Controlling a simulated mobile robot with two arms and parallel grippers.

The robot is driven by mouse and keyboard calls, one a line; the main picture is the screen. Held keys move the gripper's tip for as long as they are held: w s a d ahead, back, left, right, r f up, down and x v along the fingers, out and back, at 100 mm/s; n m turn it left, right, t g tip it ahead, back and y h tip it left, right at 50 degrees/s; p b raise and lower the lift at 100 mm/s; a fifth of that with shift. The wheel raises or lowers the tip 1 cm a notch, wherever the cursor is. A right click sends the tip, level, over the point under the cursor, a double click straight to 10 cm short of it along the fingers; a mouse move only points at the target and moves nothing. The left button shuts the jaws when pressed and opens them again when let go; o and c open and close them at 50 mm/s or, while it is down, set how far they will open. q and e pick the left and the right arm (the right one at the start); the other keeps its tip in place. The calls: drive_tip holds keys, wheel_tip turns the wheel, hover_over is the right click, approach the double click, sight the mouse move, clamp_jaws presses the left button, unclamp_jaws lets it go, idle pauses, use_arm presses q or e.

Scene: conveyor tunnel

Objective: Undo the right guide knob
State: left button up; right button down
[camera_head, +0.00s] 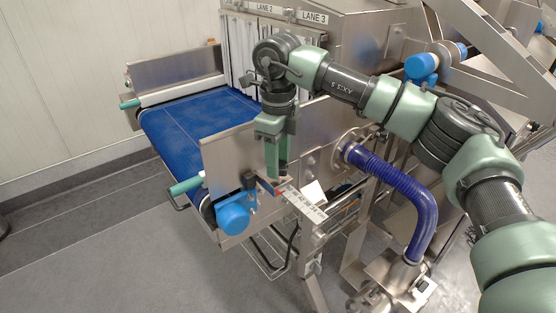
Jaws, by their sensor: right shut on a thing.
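My right gripper (278,172) reaches down from above, at the outer side plate of the conveyor's near end. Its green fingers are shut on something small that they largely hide. From its place beside the scale, I take it to be the right guide knob, but its shape cannot be made out. A white scale strip (304,204) with dark markings runs out just below the fingertips. My left gripper is not in view.
The blue conveyor belt (190,118) runs into the tunnel under strip curtains (236,55). A round blue part (233,214) sticks out below the near side plate (228,152). A ribbed blue hose (405,188) curves down on the right. Grey floor is free at the front left.

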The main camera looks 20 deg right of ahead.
idle(0.5)
drive_tip(key=c, duration=0.9)
unclamp_jaws()
drive_tip(key=shift+r+b, duration=0.7)
drive_tip(key=shift+r, duration=3.25)
